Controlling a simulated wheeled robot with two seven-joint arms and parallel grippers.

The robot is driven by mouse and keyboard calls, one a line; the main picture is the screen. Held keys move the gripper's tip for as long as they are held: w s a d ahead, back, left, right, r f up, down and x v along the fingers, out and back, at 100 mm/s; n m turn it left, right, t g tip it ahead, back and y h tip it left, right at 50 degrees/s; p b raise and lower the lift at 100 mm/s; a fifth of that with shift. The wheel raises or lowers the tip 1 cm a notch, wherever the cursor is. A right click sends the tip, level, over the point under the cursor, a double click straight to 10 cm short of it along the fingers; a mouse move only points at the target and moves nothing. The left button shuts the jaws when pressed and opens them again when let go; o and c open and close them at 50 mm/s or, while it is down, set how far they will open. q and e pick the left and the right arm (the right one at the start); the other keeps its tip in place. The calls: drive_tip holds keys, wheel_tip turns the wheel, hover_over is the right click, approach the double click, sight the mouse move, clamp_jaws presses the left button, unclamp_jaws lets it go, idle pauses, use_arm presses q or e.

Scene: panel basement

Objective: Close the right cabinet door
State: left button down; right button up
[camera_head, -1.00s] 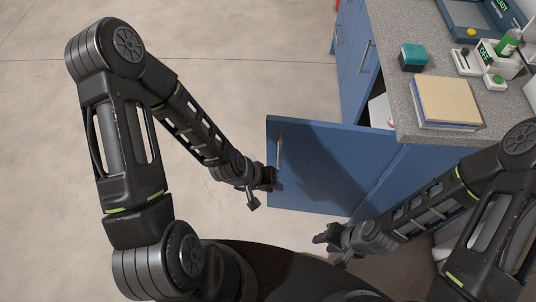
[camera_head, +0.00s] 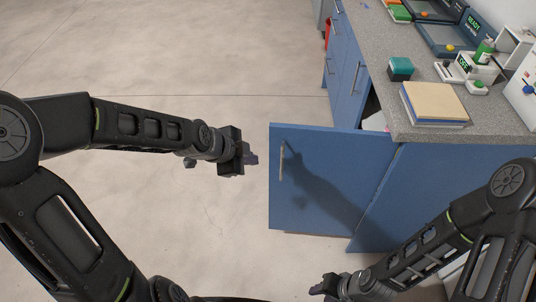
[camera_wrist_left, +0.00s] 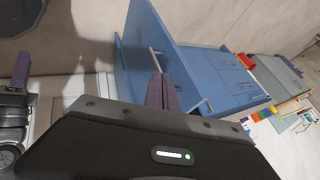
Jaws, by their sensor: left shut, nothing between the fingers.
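The blue right cabinet door (camera_head: 325,190) stands open, swung out from the cabinet under the grey counter. Its metal bar handle (camera_head: 282,162) is upright near the door's free left edge. My left gripper (camera_head: 254,160) is shut and empty, just left of the door's free edge and apart from it in the head view. In the left wrist view the shut fingers (camera_wrist_left: 162,92) show in front of the open door (camera_wrist_left: 146,40) and its handle (camera_wrist_left: 156,60). My right gripper (camera_head: 318,289) is low in the head view, below the door; its finger opening is unclear.
More blue cabinet fronts (camera_head: 346,65) lie beyond the door. The concrete floor (camera_head: 200,60) to the left is clear.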

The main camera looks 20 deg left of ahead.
use_arm(q)
drive_tip(key=shift+f, duration=0.1)
drive_tip(key=b, duration=0.4)
approach(275, 157)
wheel_tip(275, 157, down, 3)
drive_tip(key=s+d, duration=0.2)
drive_tip(key=shift+w+a+f, duration=0.1)
drive_tip(key=shift+w+f, duration=0.05)
drive_tip(key=shift+w, duration=0.95)
drive_tip(key=shift+w+a+f, duration=0.1)
drive_tip(key=shift+w+a, duration=0.05)
drive_tip(key=shift+w, duration=0.95)
